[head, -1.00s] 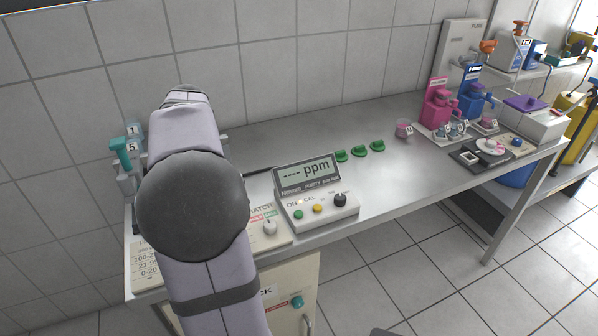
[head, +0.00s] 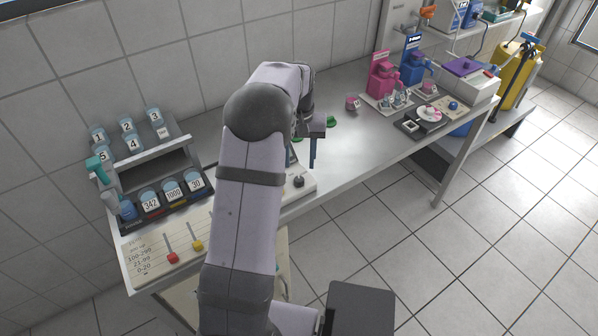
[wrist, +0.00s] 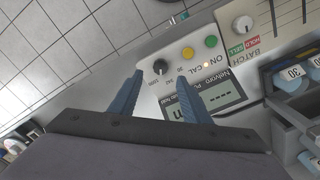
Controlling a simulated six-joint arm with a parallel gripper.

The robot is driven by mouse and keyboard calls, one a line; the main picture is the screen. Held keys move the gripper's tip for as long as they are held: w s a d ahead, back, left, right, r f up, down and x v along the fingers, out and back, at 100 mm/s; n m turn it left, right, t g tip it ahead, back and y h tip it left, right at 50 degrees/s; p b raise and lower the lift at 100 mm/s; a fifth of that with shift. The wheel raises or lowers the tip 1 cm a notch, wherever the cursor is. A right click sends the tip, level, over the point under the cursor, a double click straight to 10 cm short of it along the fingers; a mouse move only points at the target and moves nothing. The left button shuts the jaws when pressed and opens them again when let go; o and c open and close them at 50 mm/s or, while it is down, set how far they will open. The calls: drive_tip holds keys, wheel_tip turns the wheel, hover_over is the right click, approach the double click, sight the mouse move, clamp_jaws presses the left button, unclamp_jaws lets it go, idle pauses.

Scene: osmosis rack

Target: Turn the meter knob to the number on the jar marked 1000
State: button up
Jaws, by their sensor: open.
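The meter's black knob (wrist: 160,67) sits on the white meter panel, beside small printed numbers, in the wrist view; it also shows in the head view (head: 299,181). The meter's display (wrist: 215,97) is partly in view. My gripper (wrist: 161,78) is open, its two blue fingers apart on either side of the knob in the picture; I cannot tell how far above it they are. In the head view my gripper (head: 313,150) hangs over the meter's back. The jar marked 1000 (head: 174,191) stands in the front row of the rack, between jars marked 342 (head: 151,201) and 30 (head: 195,184).
Green and yellow buttons (wrist: 188,53) sit beside the knob. Another white knob (wrist: 242,24) is on the batch panel. Red and yellow sliders (head: 173,257) are at the front left. Pink and blue dispensers (head: 383,77) stand far right. My arm hides part of the bench.

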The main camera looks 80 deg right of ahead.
sight(299, 179)
drive_tip(key=shift+f+p, duration=1.2)
drive_tip(key=shift+f, duration=2.4)
drive_tip(key=c, duration=1)
drive_tip(key=m+b, duration=0.1)
drive_tip(key=m, duration=0.4)
drive_tip(key=shift+w, duration=0.1)
drive_tip(key=shift+c, duration=0.2)
drive_tip(key=o, duration=1)
drive_tip(key=shift+o, duration=0.2)
drive_tip(key=shift+r, duration=0.1)
drive_tip(key=shift+r+b, duration=1.25)
drive_tip(key=shift+r, duration=2.4)
